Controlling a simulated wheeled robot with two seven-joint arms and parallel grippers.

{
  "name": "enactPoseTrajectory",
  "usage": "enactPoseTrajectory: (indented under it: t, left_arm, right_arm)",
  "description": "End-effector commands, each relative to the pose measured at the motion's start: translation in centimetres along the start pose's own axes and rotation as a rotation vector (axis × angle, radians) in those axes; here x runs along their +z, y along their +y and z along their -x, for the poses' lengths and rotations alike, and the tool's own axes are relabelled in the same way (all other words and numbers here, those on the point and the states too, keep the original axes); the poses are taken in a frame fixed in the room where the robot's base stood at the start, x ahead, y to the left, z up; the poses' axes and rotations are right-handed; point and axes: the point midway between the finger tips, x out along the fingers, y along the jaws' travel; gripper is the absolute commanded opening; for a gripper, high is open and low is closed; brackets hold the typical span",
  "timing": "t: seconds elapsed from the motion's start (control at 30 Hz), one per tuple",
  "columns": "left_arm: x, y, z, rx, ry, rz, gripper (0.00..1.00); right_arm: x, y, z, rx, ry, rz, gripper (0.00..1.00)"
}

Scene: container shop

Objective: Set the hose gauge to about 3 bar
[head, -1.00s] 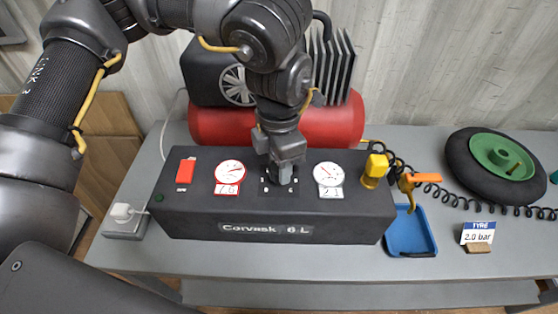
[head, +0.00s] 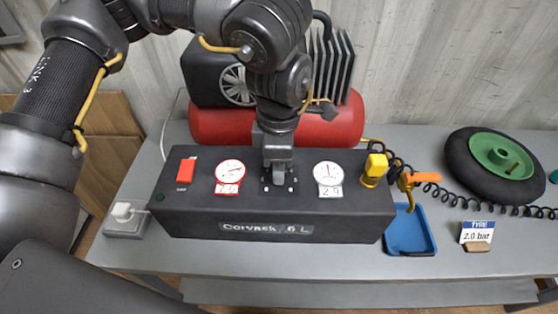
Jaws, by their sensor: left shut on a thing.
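The dark compressor control box (head: 180,215) stands on the grey bench and is labelled "Corvask 6 L". The hose gauge (head: 327,173) is the white-edged dial on the right, with a display that seems to read 2.9. The red-edged gauge (head: 229,172) on the left has a display too blurred to read surely. My left gripper (head: 279,178) points down between the two gauges, shut on the dark regulator knob, which it mostly hides. My right gripper is not in view.
A red switch (head: 187,171) is at the box's left. A yellow valve (head: 374,168), coiled hose, blue tray (head: 427,233), tyre (head: 465,165) and a "TYRE 2.0 bar" card (head: 477,233) are to the right. The red tank (head: 230,125) is behind.

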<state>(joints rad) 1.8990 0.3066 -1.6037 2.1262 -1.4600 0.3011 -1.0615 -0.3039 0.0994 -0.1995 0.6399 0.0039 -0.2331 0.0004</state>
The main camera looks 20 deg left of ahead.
Motion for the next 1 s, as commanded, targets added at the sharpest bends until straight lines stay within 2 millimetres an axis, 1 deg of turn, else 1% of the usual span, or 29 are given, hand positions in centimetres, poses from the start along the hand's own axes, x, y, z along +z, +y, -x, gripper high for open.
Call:
enactPoseTrajectory:
  t: [0.27, 0.3, 0.43, 0.47, 0.77, 0.87, 0.97, 1.0]
  left_arm:
    - [0.1, 0.1, 0.2, 0.005, -0.006, 0.001, 0.15]
    - [0.1, 0.1, 0.2, 0.005, -0.006, 0.002, 0.40]
    - [0.1, 0.1, 0.2, 0.003, -0.004, 0.002, 0.57]
    - [0.1, 0.1, 0.1, 0.003, -0.004, 0.002, 0.59]
    - [0.0, 0.1, 0.2, 0.002, -0.002, 0.001, 0.59]
    - [0.1, 0.1, 1.2, 0.004, -0.003, 0.002, 0.59]
    - [0.1, 0.1, 2.8, 0.006, -0.004, 0.002, 0.59]
    - [0.1, 0.1, 3.7, 0.007, -0.004, 0.002, 0.59]
  right_arm:
    - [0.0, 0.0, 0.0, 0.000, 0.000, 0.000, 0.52]
    - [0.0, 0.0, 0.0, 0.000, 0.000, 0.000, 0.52]
    - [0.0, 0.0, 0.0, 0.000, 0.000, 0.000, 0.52]
    - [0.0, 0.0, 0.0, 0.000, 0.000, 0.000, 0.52]
    - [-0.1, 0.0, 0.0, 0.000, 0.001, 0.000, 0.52]
    - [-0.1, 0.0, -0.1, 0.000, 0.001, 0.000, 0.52]
    - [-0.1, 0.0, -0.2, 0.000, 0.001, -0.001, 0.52]
    - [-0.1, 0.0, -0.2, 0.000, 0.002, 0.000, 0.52]
